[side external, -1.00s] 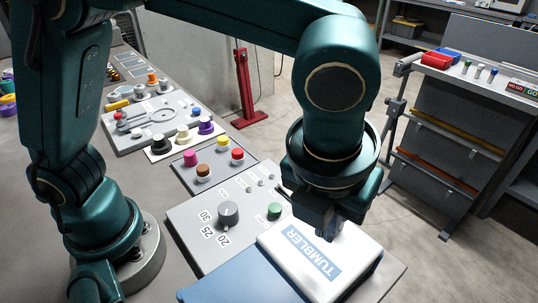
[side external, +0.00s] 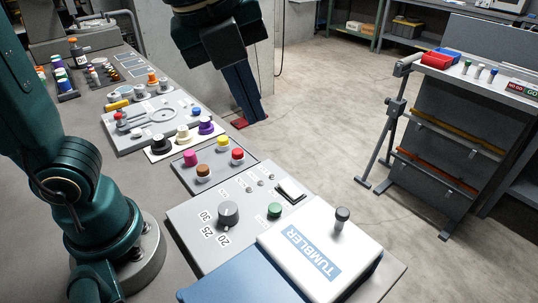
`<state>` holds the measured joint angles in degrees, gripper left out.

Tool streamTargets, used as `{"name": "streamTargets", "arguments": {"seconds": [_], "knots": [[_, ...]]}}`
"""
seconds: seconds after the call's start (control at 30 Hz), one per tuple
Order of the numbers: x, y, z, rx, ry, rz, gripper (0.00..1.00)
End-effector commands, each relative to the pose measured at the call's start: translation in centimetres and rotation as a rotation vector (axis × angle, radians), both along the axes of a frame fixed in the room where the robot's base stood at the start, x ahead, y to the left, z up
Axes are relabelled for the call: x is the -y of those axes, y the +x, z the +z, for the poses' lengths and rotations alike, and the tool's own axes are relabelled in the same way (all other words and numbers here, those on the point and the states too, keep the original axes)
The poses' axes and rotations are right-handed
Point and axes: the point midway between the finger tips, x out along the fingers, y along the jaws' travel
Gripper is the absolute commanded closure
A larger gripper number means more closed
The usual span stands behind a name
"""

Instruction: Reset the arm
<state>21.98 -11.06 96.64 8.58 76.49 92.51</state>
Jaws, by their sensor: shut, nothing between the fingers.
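My gripper (side external: 250,120) hangs at the top centre of the side external view, fingers pointing down. Its dark blue fingers are together with nothing between them. It is well clear of the tumbler (side external: 322,258), a white-lidded blue box labelled TUMBLER at the bottom. A dark upright knob (side external: 342,216) stands on the lid. The grey control panel (side external: 190,215) beside it has a dial (side external: 229,213), a green button (side external: 274,210) and a black-and-white rocker switch (side external: 291,190).
Coloured knobs sit on a small panel (side external: 221,174) and a white plate (side external: 160,155). A grey rack (side external: 445,140) with coloured trays stands at right. The floor between is clear.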

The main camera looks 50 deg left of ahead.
Motion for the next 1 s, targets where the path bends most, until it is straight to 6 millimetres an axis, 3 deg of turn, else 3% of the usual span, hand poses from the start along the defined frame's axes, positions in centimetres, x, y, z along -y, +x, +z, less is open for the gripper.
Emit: {"name": "streamTargets", "arguments": {"seconds": [0.03, 0.2, 0.5, 0.7, 1.0], "knots": [[-1.6, -0.8, -0.2, 0.024, -0.057, 0.154, 1.0], [-4.7, -3.2, -2.1, 0.089, -0.286, 0.711, 1.0], [-6.0, -6.0, -6.7, 0.131, -0.668, 1.522, 1.0], [-5.6, -6.0, -7.8, 0.11, -0.801, 1.782, 1.0], [-5.6, -5.8, -7.6, 0.113, -0.83, 1.831, 1.0]]}}
